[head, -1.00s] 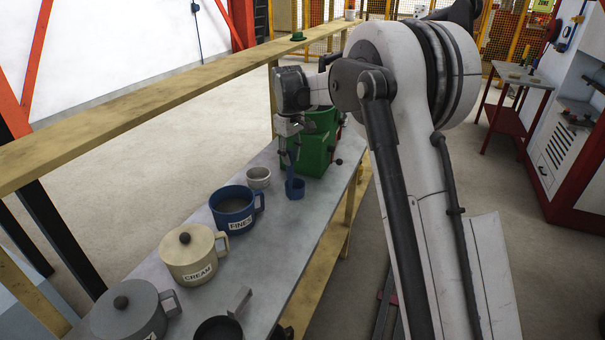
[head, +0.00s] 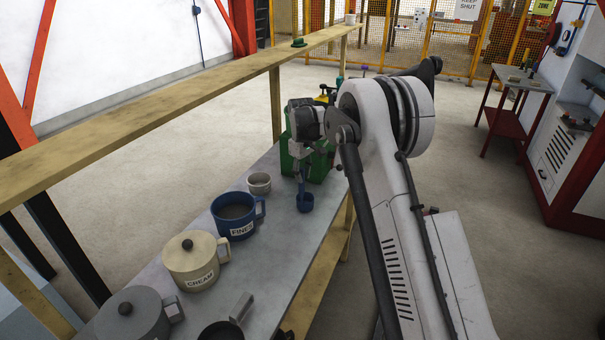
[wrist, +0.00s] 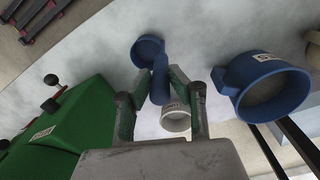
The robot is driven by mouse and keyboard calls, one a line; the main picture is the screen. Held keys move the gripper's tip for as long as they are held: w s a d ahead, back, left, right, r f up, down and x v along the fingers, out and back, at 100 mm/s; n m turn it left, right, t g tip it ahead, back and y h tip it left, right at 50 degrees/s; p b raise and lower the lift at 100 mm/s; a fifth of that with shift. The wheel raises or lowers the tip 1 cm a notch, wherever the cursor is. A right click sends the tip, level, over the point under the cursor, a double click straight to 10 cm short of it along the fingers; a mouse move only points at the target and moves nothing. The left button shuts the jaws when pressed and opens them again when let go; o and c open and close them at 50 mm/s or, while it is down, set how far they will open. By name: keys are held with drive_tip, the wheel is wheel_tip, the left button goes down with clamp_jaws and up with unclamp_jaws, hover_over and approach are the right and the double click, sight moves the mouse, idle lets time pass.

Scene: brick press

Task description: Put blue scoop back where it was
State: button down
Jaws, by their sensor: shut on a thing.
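The blue scoop (head: 305,203) has a round cup and an upright handle. My gripper (head: 299,168) is above it, shut on the handle, beside the green box-shaped machine. In the wrist view the scoop (wrist: 150,50) shows its cup at the top, with its handle between the fingers of my gripper (wrist: 160,82). The cup is at or just above the grey bench top (head: 278,243); I cannot tell if it touches.
A blue FINES mug (head: 232,213), a small pale cup (head: 259,183), a cream CREAM pot (head: 192,262) and a grey lidded pot (head: 130,318) line the bench. The green machine (head: 318,166) stands close behind my gripper. A wooden shelf (head: 160,97) runs along the left.

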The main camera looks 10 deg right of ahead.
drive_tip(key=shift+f, duration=0.1)
drive_tip(key=c, duration=1.6)
unclamp_jaws()
